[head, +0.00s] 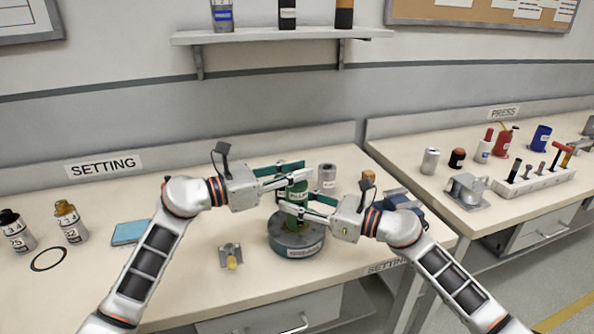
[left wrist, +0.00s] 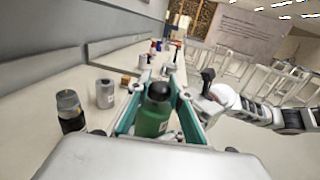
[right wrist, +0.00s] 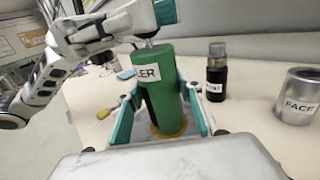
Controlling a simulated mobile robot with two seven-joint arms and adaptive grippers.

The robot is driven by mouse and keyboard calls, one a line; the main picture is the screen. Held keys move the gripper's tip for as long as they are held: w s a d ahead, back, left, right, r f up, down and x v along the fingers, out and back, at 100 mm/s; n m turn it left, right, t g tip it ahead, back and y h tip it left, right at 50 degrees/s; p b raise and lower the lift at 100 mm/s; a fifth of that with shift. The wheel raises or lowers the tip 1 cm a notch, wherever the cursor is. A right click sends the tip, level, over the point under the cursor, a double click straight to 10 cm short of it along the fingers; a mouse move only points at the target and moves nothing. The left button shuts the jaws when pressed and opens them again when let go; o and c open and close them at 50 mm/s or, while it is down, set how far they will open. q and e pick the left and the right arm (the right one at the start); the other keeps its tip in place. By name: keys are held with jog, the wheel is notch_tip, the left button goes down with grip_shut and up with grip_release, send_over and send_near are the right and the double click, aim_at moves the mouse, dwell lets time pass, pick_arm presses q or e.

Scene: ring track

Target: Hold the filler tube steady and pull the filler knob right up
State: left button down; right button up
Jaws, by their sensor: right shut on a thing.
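The green filler tube (head: 297,191) stands upright on the round dark base (head: 290,245) at the bench front. It also shows in the right wrist view (right wrist: 170,95), with a white label and a yellow ring at its foot. The black filler knob (left wrist: 158,91) is on top of the tube in the left wrist view. My right gripper (head: 295,211) is shut on the tube low down. My left gripper (head: 291,176) is higher, its teal fingers apart on either side of the knob and tube top. Its fingers hide the knob in the head view.
A small metal block with a yellow knob (head: 231,256) sits in front left. A blue pad (head: 130,232) lies further left. Bare bench lies between them.

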aim_at(294, 169)
pick_arm(q)
jog(key=shift+r, duration=2.55)
pick_arm(e)
jog(key=shift+f, duration=0.1)
pick_arm(q)
jog(key=c, duration=1.8)
grip_release()
jog(key=shift+o, duration=0.2)
jog(key=shift+f, duration=0.1)
jog(key=shift+a, duration=0.1)
jog(key=shift+s+a, duration=0.15)
jog(key=shift+a, duration=0.1)
jog(key=v, duration=1.1)
jog(key=shift+a, duration=0.15)
jog(key=shift+s, duration=0.1)
